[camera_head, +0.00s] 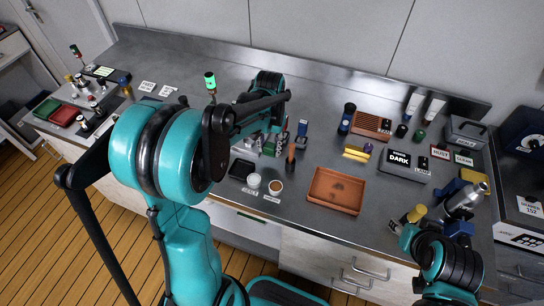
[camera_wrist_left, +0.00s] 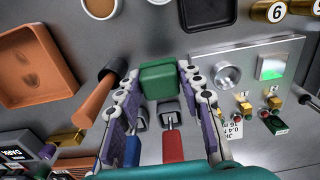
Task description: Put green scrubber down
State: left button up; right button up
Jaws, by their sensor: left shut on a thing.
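In the left wrist view the green scrubber (camera_wrist_left: 160,80) is a small green block between the tips of my left gripper (camera_wrist_left: 158,92), which is shut on it. Below it in that picture are a red handle (camera_wrist_left: 173,147) and a blue handle (camera_wrist_left: 132,150). I cannot tell whether the scrubber touches what is under it. In the head view my left gripper (camera_head: 268,142) points down over the middle of the bench, partly hidden by its arm; the scrubber is not clear there.
An orange tray (camera_head: 335,190) stands right of the left gripper, with a wooden-handled tool (camera_head: 291,158) between them. Two small cups (camera_head: 254,180) and a black tray (camera_head: 242,168) lie in front. A panel with a knob (camera_wrist_left: 227,76) is close by. Bare bench lies around the orange tray.

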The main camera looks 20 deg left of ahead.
aim_at(270, 162)
pick_arm(q)
notch_tip(270, 162, down, 6)
jog(key=shift+r+b, duration=0.15)
jog(key=shift+b, duration=0.55)
jog(key=o, duration=0.8)
